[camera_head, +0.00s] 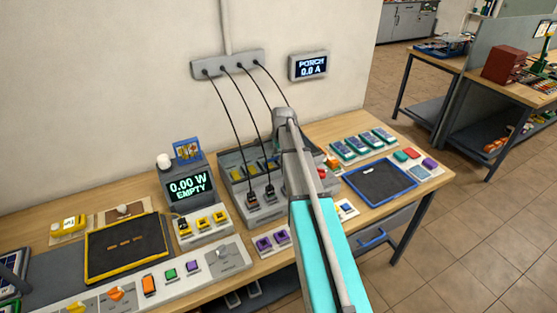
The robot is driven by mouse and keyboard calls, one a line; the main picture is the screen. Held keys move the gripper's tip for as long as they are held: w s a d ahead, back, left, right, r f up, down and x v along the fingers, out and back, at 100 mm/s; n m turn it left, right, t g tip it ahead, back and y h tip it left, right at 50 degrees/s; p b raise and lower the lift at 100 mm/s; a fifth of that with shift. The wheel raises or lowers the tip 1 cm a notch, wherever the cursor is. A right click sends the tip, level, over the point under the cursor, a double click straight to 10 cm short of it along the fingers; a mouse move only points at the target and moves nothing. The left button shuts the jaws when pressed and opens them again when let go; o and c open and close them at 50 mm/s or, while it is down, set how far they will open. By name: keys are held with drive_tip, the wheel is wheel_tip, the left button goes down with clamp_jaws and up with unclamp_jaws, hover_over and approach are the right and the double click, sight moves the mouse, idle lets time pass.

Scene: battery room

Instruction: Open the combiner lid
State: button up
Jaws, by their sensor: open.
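A grey box (229,187) stands on the workbench near the middle, left of my arm, and seems to be the combiner. Yellow parts show inside it, and black plugs (268,191) sit at its front with cables running up to the wall strip. I cannot make out the lid or tell how it stands; my arm covers the box's right side. My arm reaches in from the lower right and ends over the bench just right of the box. My gripper's fingers are hidden behind my arm links.
A meter reading "0.00 W EMPTY" (188,189) stands left of the box, with yellow connectors (202,223) before it. Purple blocks (271,241) lie in front. A blue-rimmed dark tray (380,181) lies right of my arm. Black cables hang from the wall strip (228,64).

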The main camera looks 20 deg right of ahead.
drive_tip(key=shift+w+f+b, duration=0.1)
drive_tip(key=shift+f+b, duration=0.25)
drive_tip(key=shift+f, duration=0.25)
clamp_jaws()
